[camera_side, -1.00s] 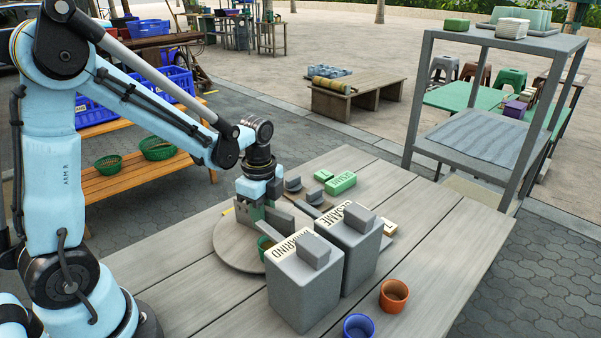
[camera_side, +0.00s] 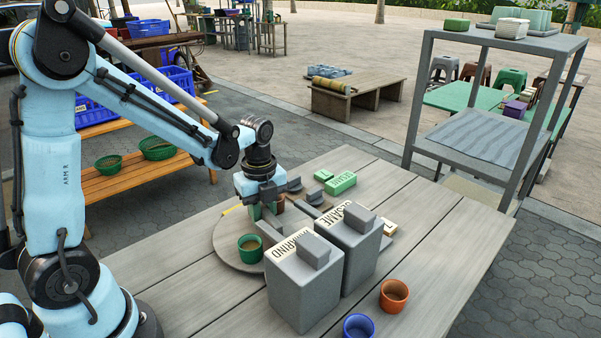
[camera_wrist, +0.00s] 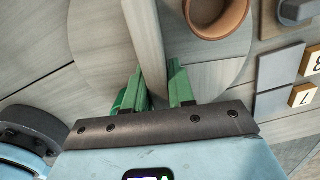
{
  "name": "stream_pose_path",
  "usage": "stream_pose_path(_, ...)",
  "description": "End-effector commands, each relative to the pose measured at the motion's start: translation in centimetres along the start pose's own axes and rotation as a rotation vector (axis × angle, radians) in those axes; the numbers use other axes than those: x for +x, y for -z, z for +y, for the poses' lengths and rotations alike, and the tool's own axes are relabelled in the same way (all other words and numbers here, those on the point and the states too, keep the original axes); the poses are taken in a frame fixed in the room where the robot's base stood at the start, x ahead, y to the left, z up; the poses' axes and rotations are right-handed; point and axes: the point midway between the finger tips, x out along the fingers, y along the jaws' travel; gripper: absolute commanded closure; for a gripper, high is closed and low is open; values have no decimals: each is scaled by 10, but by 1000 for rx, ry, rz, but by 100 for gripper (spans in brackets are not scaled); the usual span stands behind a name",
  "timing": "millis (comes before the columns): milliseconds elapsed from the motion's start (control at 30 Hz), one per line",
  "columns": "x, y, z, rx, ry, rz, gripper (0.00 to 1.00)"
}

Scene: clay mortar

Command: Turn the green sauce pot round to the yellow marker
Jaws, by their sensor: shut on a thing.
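The green sauce pot (camera_side: 250,247) stands upright at the front of a round wooden turntable (camera_side: 228,252) in the side view. The yellow marker (camera_side: 233,209) shows as a short strip at the turntable's left back edge, away from the pot. My gripper (camera_side: 262,210) is above the turntable, behind the pot. In the wrist view its green fingers (camera_wrist: 158,90) stand on either side of an upright grey wooden bar (camera_wrist: 146,45) across the turntable and are shut on it. A terracotta pot (camera_wrist: 215,15) is on the turntable at the upper right.
Two grey lidded boxes (camera_side: 305,280) stand close at the turntable's right front and hide part of it. An orange pot (camera_side: 393,296) and a blue pot (camera_side: 358,327) are at the table's front. Green blocks (camera_side: 340,183) lie behind. The left table planks are clear.

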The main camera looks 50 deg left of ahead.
Motion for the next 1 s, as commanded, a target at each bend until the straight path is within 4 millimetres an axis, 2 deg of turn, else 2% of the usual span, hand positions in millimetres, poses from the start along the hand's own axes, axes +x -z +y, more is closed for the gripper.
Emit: stream_pose_path(1000,0,0,0,508,0,2,100)
